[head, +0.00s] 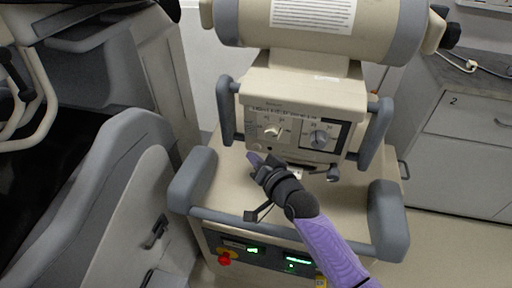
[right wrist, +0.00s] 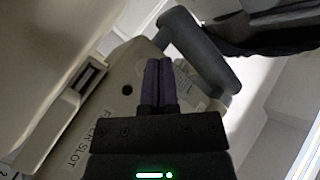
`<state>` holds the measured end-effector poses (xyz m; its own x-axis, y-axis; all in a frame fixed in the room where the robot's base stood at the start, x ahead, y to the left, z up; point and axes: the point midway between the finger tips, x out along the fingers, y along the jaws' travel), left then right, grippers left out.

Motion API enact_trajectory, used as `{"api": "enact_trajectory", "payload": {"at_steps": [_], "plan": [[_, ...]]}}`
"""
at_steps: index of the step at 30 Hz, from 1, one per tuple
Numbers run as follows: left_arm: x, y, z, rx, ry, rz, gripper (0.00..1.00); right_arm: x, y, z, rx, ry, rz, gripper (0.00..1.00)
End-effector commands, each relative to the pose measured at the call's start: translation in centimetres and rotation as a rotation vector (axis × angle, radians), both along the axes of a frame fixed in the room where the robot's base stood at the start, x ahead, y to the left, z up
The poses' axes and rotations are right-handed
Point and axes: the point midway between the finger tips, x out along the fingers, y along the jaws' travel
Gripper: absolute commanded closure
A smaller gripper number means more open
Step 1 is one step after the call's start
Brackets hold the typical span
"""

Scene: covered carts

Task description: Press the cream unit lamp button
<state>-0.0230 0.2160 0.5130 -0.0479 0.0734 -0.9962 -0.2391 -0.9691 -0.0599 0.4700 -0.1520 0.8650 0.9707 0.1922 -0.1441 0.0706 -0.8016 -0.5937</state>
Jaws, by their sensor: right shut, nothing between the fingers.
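The cream unit (head: 285,85) stands in the middle of the head view, with a control panel (head: 295,128) of two knobs, a white one (head: 273,132) and a grey one (head: 320,137). I cannot tell for sure which control is the lamp button. My right gripper (head: 253,158) is shut and empty, just in front of the panel's lower left part. My left gripper is not in view.
Grey handles (head: 225,110) flank the panel, and grey bumpers (head: 195,180) edge the cart's lower shelf. A red knob (head: 225,258) and green displays (head: 298,261) are on the cart's front. A grey chair (head: 120,150) stands left, drawers (head: 465,150) right.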

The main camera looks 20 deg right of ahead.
Motion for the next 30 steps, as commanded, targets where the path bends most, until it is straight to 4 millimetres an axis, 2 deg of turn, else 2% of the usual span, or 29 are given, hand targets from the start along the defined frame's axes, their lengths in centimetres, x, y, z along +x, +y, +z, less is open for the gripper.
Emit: {"api": "enact_trajectory", "payload": {"at_steps": [30], "plan": [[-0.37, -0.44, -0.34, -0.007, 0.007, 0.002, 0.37, 0.87, -0.6, -0.01, -0.001, 0.0, 0.0, 1.0]]}}
